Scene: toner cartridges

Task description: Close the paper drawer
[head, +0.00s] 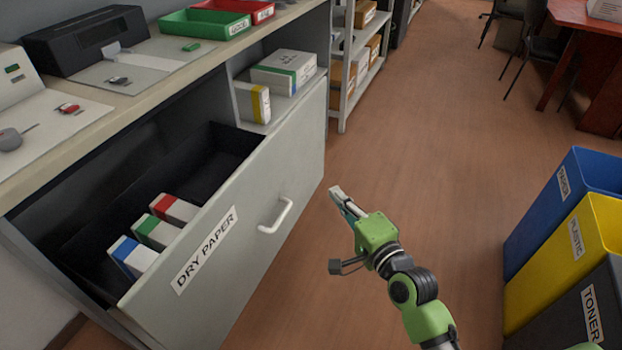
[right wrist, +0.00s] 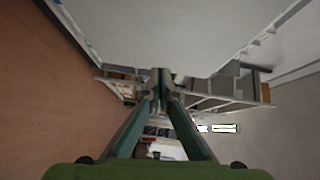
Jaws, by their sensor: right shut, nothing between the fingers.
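The paper drawer (head: 245,215), a grey front labelled DRY PAPER, stands pulled out from the cabinet in the head view. Its white bar handle (head: 277,216) is on the right part of the front. Three boxes with blue, green and red marks (head: 160,232) stand inside the drawer. My right gripper (head: 336,190) is shut and empty, to the right of the handle and apart from it in the picture. In the right wrist view its fingertips (right wrist: 160,76) meet, with a pale flat surface above them that I cannot identify surely. My left gripper is not in view.
The countertop (head: 110,110) holds a black device (head: 85,40), a green tray (head: 205,24) and a red tray (head: 235,9). Blue, yellow and black bins (head: 565,250) stand at the right. A shelf rack (head: 345,75) is behind. Open floor lies between drawer and bins.

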